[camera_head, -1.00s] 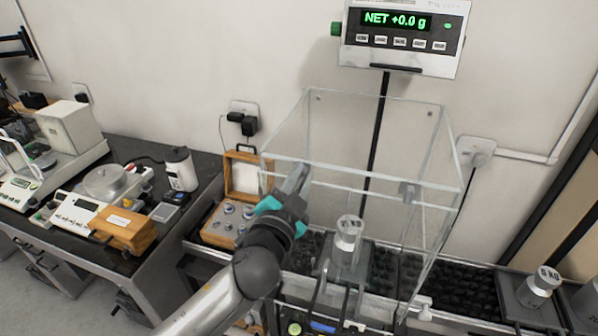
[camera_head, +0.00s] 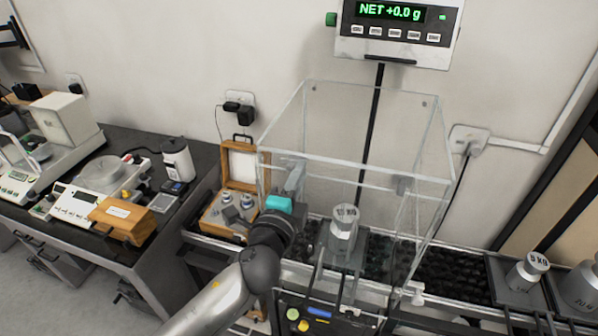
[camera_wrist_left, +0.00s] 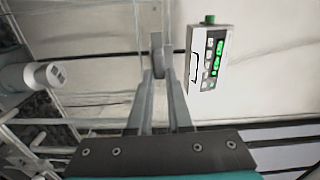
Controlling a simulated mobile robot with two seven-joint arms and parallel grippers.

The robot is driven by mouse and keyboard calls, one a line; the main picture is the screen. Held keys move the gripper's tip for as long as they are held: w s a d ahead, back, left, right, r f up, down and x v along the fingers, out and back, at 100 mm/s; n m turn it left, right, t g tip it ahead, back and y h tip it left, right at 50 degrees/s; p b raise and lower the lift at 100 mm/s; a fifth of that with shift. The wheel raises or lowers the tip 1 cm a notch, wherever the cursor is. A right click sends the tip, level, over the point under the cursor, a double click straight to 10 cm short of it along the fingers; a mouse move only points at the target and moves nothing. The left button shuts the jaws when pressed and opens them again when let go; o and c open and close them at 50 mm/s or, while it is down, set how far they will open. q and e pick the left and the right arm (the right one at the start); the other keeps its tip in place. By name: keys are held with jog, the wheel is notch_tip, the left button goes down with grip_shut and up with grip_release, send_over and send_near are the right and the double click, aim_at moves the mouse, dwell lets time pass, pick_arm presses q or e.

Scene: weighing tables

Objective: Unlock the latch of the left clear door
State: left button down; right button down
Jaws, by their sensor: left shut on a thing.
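A clear box with see-through walls stands in the middle of the head view; its left clear door (camera_head: 283,128) is on the left side. My right gripper is not in view.
A metal weight (camera_head: 343,222) stands inside the clear box. A display (camera_head: 400,30) reading NET +0.0 g is above. An open wooden weight case (camera_head: 240,165) is close to my left arm. More weights (camera_head: 527,270) stand at the right.

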pick_arm(q)
jog(key=shift+f+m, duration=0.1)
jog(key=shift+m, duration=0.2)
dwell(0.4)
jog(key=c, duration=0.8)
grip_release()
jog(key=shift+c, duration=0.2)
jog(key=shift+s, duration=0.1)
jog(key=b+v, duration=0.3)
jog(key=v, duration=1.2)
